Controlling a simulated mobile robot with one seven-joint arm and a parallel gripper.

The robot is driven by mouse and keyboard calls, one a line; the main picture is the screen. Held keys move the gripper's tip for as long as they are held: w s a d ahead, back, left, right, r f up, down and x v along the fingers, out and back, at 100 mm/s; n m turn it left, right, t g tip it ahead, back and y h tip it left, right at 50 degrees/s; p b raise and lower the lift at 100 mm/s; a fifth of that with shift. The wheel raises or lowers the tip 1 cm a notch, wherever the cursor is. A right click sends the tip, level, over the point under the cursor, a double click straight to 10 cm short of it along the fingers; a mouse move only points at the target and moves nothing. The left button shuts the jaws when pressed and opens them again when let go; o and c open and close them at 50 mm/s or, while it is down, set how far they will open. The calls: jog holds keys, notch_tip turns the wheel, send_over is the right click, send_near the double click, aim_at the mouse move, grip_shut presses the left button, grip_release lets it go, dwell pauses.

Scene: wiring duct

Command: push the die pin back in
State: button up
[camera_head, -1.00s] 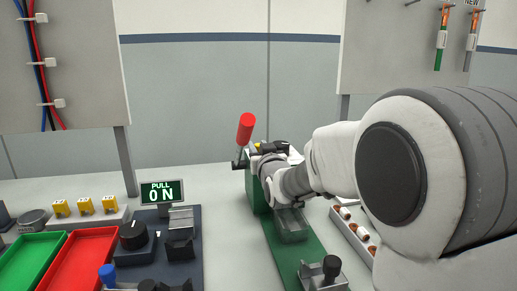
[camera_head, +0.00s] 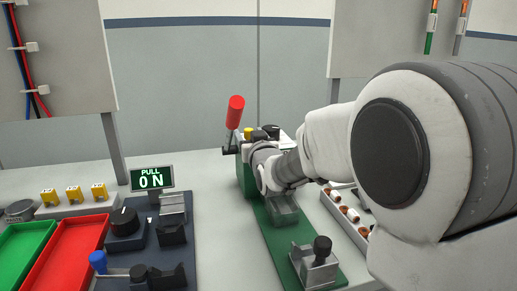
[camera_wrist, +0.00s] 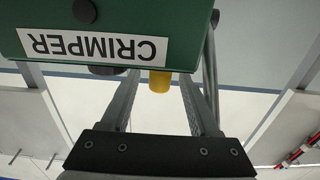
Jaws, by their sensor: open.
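The crimper (camera_head: 246,178) is a green block with a red-handled lever (camera_head: 235,112), standing at the far end of a green base. In the wrist view its green body (camera_wrist: 190,50) with the upside-down label CRIMPER fills the upper left. A yellow pin end (camera_wrist: 160,82), likely the die pin, sticks out past the label's edge; a yellow spot (camera_head: 248,132) also shows atop the crimper in the head view. My gripper (camera_wrist: 163,92) is open, its fingers on either side of the yellow end in the picture. I cannot tell whether they touch it. The fingertips are hidden in the head view.
Right of the green base is a tray (camera_head: 345,218) of copper-ended pieces. A black-knobbed clamp (camera_head: 320,262) stands at its near end. To the left are a dark fixture (camera_head: 150,250), the PULL ON display (camera_head: 152,178) and red (camera_head: 70,255) and green trays (camera_head: 20,250).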

jog(key=s+d+p, duration=0.1)
jog(key=s+d, duration=0.2)
jog(key=s, duration=1.3)
jog(key=shift+d+p, duration=0.15)
jog(key=shift+p, duration=0.2)
jog(key=shift+s, duration=0.1)
